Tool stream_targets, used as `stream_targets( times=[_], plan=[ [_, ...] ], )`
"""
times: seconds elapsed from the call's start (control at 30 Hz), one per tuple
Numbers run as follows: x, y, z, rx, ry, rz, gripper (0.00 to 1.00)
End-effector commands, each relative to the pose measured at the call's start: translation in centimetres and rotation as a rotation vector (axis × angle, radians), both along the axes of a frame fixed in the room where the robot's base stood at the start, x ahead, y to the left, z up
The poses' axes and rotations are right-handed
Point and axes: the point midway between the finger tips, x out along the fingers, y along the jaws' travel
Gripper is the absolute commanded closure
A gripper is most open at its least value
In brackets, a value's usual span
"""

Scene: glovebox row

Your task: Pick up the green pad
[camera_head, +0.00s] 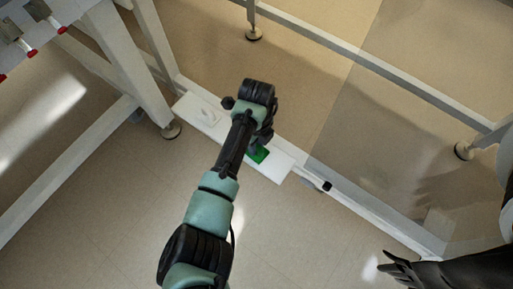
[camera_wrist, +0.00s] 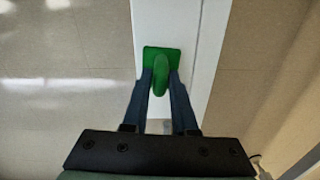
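The green pad (camera_wrist: 148,54) is a flat green plate with a rounded upright handle. It lies on a white board or ledge (camera_wrist: 182,20). In the head view the pad (camera_head: 258,155) shows just right of my arm, partly hidden by it. My gripper (camera_wrist: 161,77) is over the pad, with one dark blue finger on each side of the handle. The fingers stand apart and look open; any contact with the handle is too small to make out. The fingertips are hidden in the head view behind my arm.
A small black object (camera_head: 327,186) sits on the rail to the right. White frame legs (camera_head: 130,65) stand at left. A black glove (camera_head: 440,272) reaches in at lower right. Lower floor is clear.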

Motion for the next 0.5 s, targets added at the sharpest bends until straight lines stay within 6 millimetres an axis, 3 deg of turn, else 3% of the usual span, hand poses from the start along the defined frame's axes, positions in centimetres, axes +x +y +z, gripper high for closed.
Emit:
stream_targets(
  times=[0.03, 0.13, 0.5],
  plan=[
    [-0.01, -0.01, 0.0, 0.0, 0.0, 0.0, 0.85],
    [-0.01, -0.02, 0.0, 0.0, 0.0, 0.0, 1.0],
    [-0.01, -0.02, 0.05, 0.0, 0.0, 0.0, 1.0]
  ],
)
